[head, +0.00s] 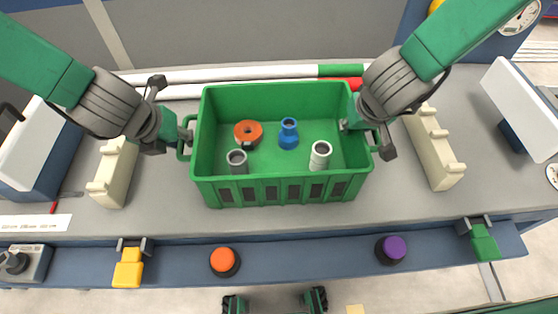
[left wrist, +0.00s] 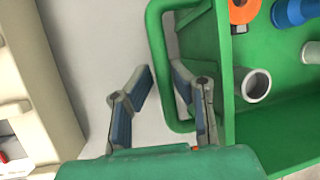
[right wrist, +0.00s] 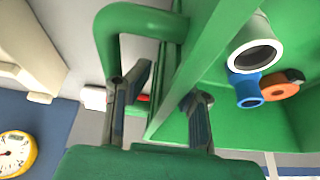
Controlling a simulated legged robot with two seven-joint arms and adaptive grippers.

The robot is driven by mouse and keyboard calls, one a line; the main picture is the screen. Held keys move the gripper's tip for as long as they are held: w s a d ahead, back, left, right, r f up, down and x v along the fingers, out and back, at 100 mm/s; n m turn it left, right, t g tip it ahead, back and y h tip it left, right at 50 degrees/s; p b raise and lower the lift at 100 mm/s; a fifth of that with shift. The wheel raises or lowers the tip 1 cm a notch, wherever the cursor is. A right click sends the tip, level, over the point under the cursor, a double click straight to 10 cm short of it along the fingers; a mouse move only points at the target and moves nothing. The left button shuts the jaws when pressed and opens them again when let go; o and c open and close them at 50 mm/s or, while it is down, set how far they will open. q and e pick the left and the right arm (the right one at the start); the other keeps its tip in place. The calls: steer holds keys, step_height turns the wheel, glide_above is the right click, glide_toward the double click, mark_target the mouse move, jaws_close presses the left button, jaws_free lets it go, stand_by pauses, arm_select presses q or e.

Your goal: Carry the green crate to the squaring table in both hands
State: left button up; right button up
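The green crate (head: 280,190) stands upright on the grey table. It holds an orange ring (head: 248,133), a blue fitting (head: 288,134) and two grey pipe pieces (head: 320,156) (head: 237,161). My left gripper (head: 183,135) is at the crate's left handle. In the left wrist view its fingers (left wrist: 165,90) are apart on either side of the handle bar (left wrist: 160,65). My right gripper (head: 365,130) is at the crate's right side. In the right wrist view its fingers (right wrist: 160,100) are apart, with the crate's side wall between them and the handle (right wrist: 130,20) just beyond. Contact is unclear.
Cream holders (head: 115,172) (head: 434,148) stand left and right of the crate. White pipes (head: 220,74) lie behind it. An orange button (head: 224,261), a purple button (head: 391,249), a yellow clamp (head: 128,268) and a green clamp (head: 483,242) line the front edge.

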arm_select(q)
steer(key=shift+a+r, duration=0.1)
steer(key=shift+a, duration=0.05)
arm_select(e)
steer(key=shift+a+r, duration=0.15)
steer(key=shift+a, duration=0.25)
arm_select(q)
steer(key=v, duration=1.2)
arm_select(e)
steer(key=v, duration=1.2)
